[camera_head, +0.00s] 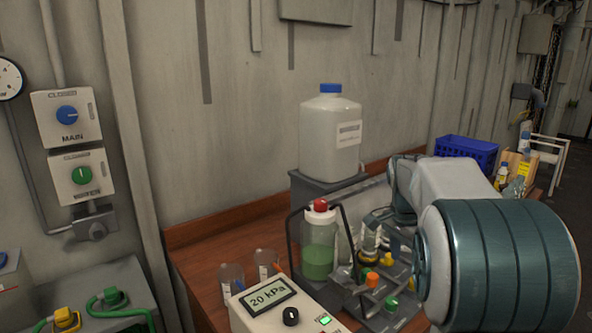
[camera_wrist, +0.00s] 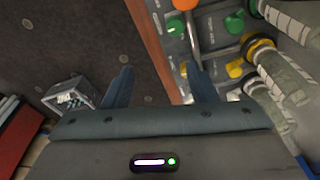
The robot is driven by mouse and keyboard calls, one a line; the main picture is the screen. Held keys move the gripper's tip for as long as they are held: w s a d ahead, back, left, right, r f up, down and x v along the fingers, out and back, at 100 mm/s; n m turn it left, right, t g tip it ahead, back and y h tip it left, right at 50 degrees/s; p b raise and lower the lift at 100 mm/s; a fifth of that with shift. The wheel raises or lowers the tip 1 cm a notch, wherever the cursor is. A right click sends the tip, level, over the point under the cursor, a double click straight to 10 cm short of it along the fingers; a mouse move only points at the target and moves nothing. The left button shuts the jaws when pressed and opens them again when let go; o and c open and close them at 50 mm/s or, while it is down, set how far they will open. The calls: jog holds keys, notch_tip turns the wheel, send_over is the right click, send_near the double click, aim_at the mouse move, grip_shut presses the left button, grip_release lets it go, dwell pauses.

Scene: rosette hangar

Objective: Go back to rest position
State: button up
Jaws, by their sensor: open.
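My gripper (camera_wrist: 158,85) shows in the wrist view with its two fingers spread apart and nothing between them. It is over the edge of the wooden bench, with dark floor below and a valve manifold (camera_wrist: 215,30) with green, orange and yellow knobs beside the right finger. In the head view my arm reaches over the right side of the bench (camera_head: 215,225) and hides part of the manifold (camera_head: 385,300). The gripper's fingers cannot be made out clearly there.
A bottle of green liquid (camera_head: 319,248) with a red cap stands in a frame near my arm. A white jug (camera_head: 330,135) stands on a grey block behind. A 20 kPa gauge box (camera_head: 285,308) sits in front. A blue crate (camera_head: 466,151) is at the back right.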

jog(key=s+a+f+n, duration=0.1)
jog(key=s+a+n, duration=0.2)
jog(key=s, duration=0.5)
jog(key=s+a+f+n+t+y, duration=0.1)
jog(key=s+a+f+n, duration=0.1)
jog(key=s+n, duration=0.3)
jog(key=s+a+f+n+t+p, duration=0.1)
jog(key=s+a+n, duration=0.4)
jog(key=s, duration=0.5)
jog(key=shift+s+f+y, duration=0.3)
jog(key=shift+s, duration=0.1)
